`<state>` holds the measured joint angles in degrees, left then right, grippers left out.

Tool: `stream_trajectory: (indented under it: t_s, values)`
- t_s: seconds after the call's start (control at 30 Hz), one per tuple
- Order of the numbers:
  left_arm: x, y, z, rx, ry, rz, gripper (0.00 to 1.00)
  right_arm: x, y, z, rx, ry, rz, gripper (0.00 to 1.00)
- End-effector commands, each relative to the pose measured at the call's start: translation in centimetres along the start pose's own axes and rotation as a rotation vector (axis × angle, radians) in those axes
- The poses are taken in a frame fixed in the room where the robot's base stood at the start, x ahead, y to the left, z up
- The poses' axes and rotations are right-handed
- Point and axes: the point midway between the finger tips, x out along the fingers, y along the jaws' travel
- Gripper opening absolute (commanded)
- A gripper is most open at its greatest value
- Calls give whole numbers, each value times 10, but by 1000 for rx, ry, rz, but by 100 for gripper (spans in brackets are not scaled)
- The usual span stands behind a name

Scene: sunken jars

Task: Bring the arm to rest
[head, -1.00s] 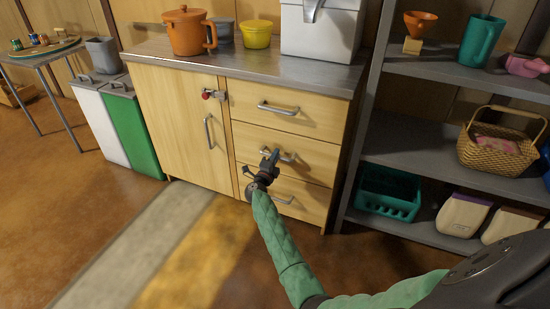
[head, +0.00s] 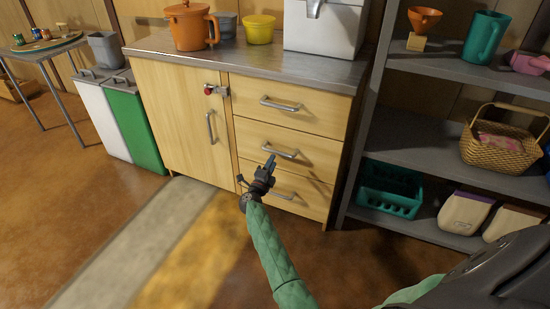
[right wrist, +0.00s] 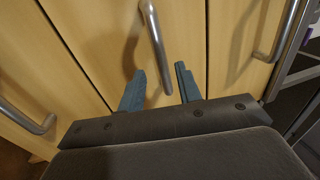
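My right gripper (head: 270,161) is in front of the drawer cabinet, at the lower left of the middle drawer's handle (head: 281,153). In the right wrist view its two blue-grey fingers (right wrist: 160,70) are spread apart with nothing held. A metal bar handle (right wrist: 153,40) shows ahead of the gap between them; I cannot tell the exact distance. My right arm, in a green sleeve, reaches up from the lower right of the head view. The middle drawer (head: 320,156) looks flush with the cabinet front. My left gripper is out of view.
The wooden cabinet (head: 165,115) has a door with a red-knobbed latch (head: 210,89). An orange pot (head: 189,27) and a yellow bowl (head: 259,30) stand on the counter (head: 255,63). Grey shelves (head: 410,147) with a basket (head: 490,150) stand at the right. The floor at left is open.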

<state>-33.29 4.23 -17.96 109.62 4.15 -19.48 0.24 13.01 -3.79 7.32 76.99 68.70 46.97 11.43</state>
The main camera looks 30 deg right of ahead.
Motion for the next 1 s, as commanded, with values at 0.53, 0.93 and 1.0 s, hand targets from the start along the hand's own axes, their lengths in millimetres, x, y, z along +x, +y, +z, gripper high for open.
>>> stream_trajectory:
  t_s: [0.53, 0.93, 1.0]
  values:
    - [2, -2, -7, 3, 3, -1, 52, -9, 0, 0, 0, 0, 0, 34]
    - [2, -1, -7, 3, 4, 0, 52, -13, -19, 55, -170, -290, -61, 34]
    - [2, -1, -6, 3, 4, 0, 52, -19, -38, 76, -239, -388, -113, 34]
